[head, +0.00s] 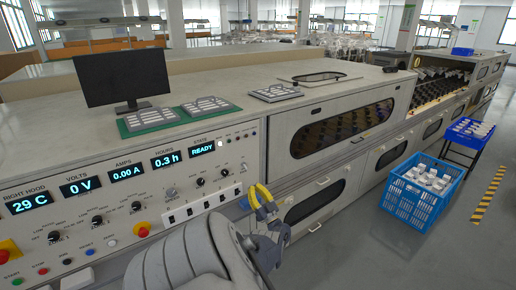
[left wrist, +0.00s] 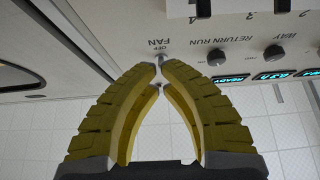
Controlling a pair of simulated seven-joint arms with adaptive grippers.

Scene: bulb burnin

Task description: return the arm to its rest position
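My left gripper (head: 262,197), with yellow fingers, is in front of the right end of the control panel (head: 150,215) in the head view. In the left wrist view the fingertips (left wrist: 159,76) come together with nothing clearly held between them. A small metal toggle switch (left wrist: 161,60) labelled FAN, with OFF beside it, shows just beyond the tips. I cannot tell whether the tips touch it. My grey left arm (head: 190,262) reaches in from the bottom of the head view. My right gripper is not in view.
Panel displays read 29 C, 0 V, 0.00 A, 0.3 h and READY (head: 202,149). A monitor (head: 122,76) and bulb trays (head: 207,105) sit on top. A windowed cabinet (head: 340,130) stands right of the panel.

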